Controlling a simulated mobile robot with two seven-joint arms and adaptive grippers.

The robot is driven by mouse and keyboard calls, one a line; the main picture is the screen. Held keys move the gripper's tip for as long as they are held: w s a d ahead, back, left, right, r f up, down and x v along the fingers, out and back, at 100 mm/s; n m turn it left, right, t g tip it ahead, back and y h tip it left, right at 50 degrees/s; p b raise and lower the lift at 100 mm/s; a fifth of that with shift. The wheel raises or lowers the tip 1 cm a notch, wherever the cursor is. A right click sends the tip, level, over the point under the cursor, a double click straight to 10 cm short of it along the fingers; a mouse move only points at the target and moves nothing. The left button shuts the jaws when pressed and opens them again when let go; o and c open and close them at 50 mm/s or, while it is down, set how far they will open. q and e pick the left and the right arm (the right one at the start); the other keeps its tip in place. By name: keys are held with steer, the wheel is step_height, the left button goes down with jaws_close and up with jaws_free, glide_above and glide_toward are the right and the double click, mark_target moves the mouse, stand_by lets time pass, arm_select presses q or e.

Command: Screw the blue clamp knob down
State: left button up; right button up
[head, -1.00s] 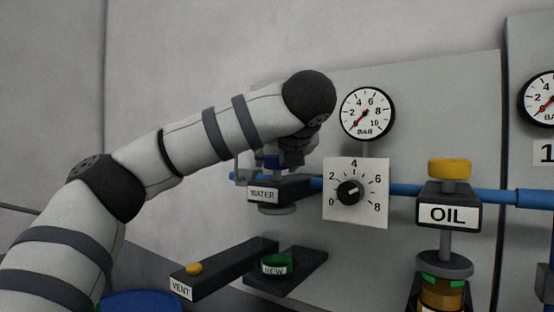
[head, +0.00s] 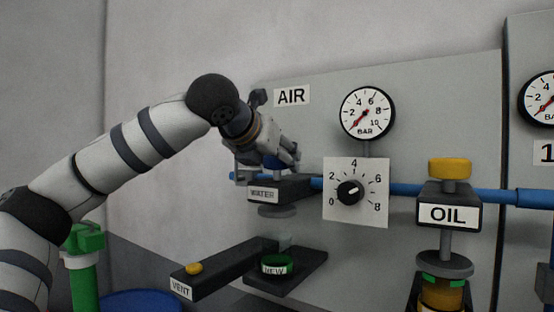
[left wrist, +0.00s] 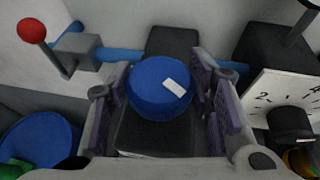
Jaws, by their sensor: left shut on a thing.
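The blue clamp knob (left wrist: 158,88) is a round cap with a small white mark on its top, in the middle of the left wrist view. It sits above the dark block labelled WATER (head: 296,189). My left gripper (head: 280,158) reaches it from the upper left, tilted, in the head view. In the left wrist view my left gripper's purple-padded fingers (left wrist: 160,90) stand on both sides of the knob, shut on it. In the head view the gripper mostly hides the knob. A grey disc (head: 278,211) shows under the block. My right gripper is not in view.
A blue pipe (head: 405,190) runs behind the dial plate (head: 371,214) to the OIL clamp with its yellow knob (head: 449,169). A gauge (head: 367,113) is above. VENT (head: 187,282) and NEW (head: 277,264) holders are below. A red-ball lever (left wrist: 32,31) stands left of the knob.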

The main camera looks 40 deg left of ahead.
arm_select(q)
steer(key=m+h, duration=0.4)
steer(key=h, duration=0.1)
steer(key=shift+a+r, duration=0.1)
steer(key=shift+a, duration=0.05)
steer(key=m+h, duration=0.3)
steer(key=m+g+h, duration=0.1)
steer(key=m+h, duration=0.1)
steer(key=h, duration=0.1)
steer(key=shift+w+m+g+b, duration=0.15)
steer(key=shift+m+g+b, duration=0.15)
steer(key=shift+m+b, duration=0.1)
steer(key=shift+m+g+h, duration=1.3)
steer(key=shift+m+h, duration=0.3)
steer(key=shift+m, duration=0.1)
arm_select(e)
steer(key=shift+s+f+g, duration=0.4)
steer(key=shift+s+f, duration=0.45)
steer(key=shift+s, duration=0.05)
arm_select(q)
steer(key=shift+g+b, duration=0.3)
steer(key=o, duration=1.2)
steer(key=shift+s, duration=0.2)
